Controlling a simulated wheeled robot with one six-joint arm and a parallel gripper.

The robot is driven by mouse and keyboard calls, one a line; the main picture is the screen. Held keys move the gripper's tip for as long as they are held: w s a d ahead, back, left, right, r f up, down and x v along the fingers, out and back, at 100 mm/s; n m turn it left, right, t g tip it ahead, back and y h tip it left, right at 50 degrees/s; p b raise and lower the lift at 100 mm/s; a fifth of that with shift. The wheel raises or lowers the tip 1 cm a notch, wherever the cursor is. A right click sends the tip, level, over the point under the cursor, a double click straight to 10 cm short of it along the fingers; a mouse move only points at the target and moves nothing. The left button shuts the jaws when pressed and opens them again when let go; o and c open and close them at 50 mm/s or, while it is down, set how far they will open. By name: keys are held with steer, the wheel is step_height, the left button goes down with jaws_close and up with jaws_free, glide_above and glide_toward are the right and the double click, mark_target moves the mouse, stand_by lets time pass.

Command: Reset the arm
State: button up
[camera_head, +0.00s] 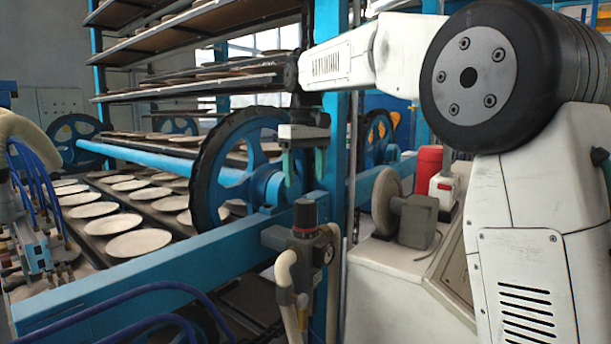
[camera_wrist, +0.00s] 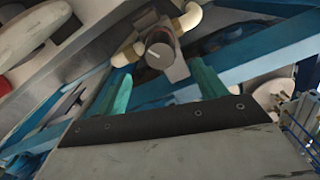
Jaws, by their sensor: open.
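My gripper (camera_head: 303,165) hangs at the end of my white arm in the head view, pointing down in front of the dryer's blue frame, right of the large blue wheel. In the wrist view its two green fingers (camera_wrist: 163,92) stand wide apart with nothing held between them. Past the fingertips, the wrist view shows a grey pressure regulator (camera_wrist: 160,47) with a beige hose. The same regulator (camera_head: 305,218) stands just below my gripper in the head view.
The blue wheel (camera_head: 237,168) and blue beam (camera_head: 200,262) are close to my gripper. Several plates (camera_head: 138,243) lie on the lower rack at left. A grey bench grinder (camera_head: 415,220) and a red canister (camera_head: 428,165) stand on a white cabinet at right.

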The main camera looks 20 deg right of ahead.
mark_target(309, 203)
steer(key=shift+w+f, duration=0.2)
steer(key=shift+f, duration=0.1)
steer(key=shift+m, duration=0.5)
steer(key=s+f, duration=0.1)
steer(key=f, duration=0.1)
steer(key=s+f, duration=0.1)
steer(key=f, duration=0.1)
steer(key=shift+s+d, duration=0.1)
steer(key=shift+s, duration=0.05)
steer(key=s+d+f+m, duration=0.1)
steer(key=s+f, duration=0.3)
steer(key=s, duration=0.8)
steer(key=s+d+f+m+t, duration=0.1)
steer(key=s+f, duration=0.3)
steer(key=s, duration=0.8)
steer(key=s+d+f, duration=0.1)
steer(key=s+f, duration=0.4)
steer(key=s, duration=0.7)
steer(key=shift+m, duration=0.4)
steer(key=shift+d, duration=0.1)
